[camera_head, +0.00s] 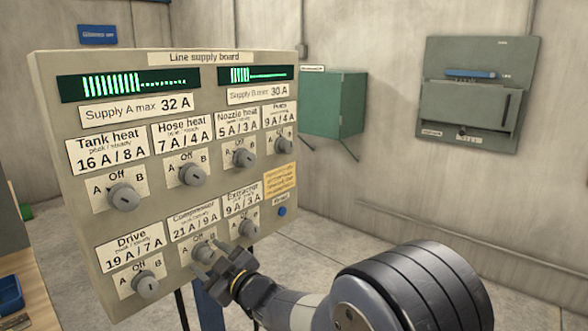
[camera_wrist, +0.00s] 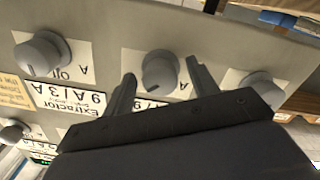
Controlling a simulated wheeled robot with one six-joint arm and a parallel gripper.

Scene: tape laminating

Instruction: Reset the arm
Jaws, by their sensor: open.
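My gripper (camera_head: 210,258) is in front of the lower row of the Line supply board (camera_head: 150,230), at the Compressor knob (camera_head: 203,249). In the wrist view, my gripper (camera_wrist: 160,70) has its two fingers apart, one on each side of that grey knob (camera_wrist: 160,72). Gaps show beside the knob; whether a finger touches it I cannot tell. The Extractor knob (camera_wrist: 42,52) is left in the wrist view, and the Drive knob (camera_wrist: 263,87) is right, partly hidden by my gripper. My arm (camera_head: 290,305) reaches in from the lower right.
Upper knobs for Tank heat (camera_head: 123,197), Hose heat (camera_head: 193,174), Nozzle heat (camera_head: 244,157) and Pump (camera_head: 284,145) are close above. A blue button (camera_head: 282,211) is on the board's right side. A green box (camera_head: 333,104) and a grey panel (camera_head: 472,95) hang on the wall. Floor right of the board looks clear.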

